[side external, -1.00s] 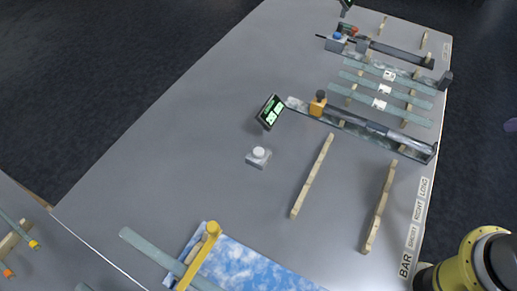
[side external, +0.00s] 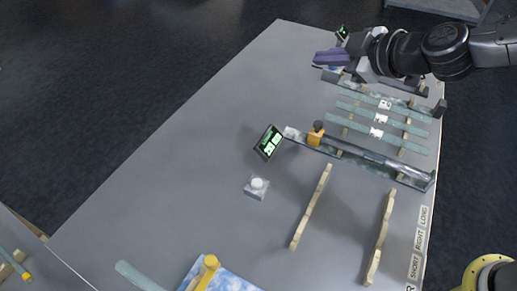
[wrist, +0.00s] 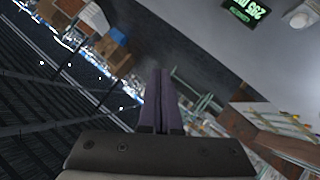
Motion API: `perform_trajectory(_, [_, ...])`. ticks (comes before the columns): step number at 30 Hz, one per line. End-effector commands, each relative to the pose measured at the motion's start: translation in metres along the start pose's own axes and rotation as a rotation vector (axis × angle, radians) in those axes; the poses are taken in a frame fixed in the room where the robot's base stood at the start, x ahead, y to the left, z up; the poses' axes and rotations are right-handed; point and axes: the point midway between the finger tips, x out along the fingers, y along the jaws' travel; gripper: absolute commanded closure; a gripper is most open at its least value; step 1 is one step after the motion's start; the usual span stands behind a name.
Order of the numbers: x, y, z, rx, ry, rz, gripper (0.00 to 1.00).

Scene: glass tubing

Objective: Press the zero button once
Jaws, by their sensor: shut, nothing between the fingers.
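A white round button (side external: 257,183) sits on a small grey box on the grey table, in front of a tilted display with a green readout (side external: 268,142). My gripper (side external: 318,59) is high at the far right of the table, well away from that button, its purple fingers pointing left. In the wrist view the fingers (wrist: 164,74) lie together, shut and empty. That view also shows a green-lit display (wrist: 244,11) and a pale round button (wrist: 301,17) at the top right; I cannot tell which station they belong to.
A long dark rail with an orange block (side external: 315,134) lies right of the display. Glass strips (side external: 375,132) lie behind it, under my arm. Two wooden bars (side external: 311,207) stand in front. A second display (side external: 342,34) is at the back. The table left of the button is clear.

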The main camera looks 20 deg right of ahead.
Motion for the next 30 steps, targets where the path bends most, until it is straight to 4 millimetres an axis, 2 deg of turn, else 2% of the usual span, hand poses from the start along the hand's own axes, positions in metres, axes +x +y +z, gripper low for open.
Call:
perform_trajectory(1, [0.016, -0.022, -0.001, -0.020, -0.018, -0.024, 1.00])
perform_trajectory(6, [0.054, -0.087, 0.000, -0.055, -0.070, -0.092, 1.00])
perform_trajectory(12, [0.074, -0.158, 0.006, -0.104, -0.104, -0.188, 1.00])
perform_trajectory(15, [0.077, -0.183, 0.010, -0.133, -0.114, -0.222, 1.00])
perform_trajectory(18, [0.077, -0.198, 0.011, -0.152, -0.116, -0.243, 1.00])
perform_trajectory(21, [0.076, -0.205, 0.010, -0.161, -0.112, -0.252, 1.00])
perform_trajectory(30, [0.075, -0.206, 0.009, -0.162, -0.110, -0.253, 1.00])
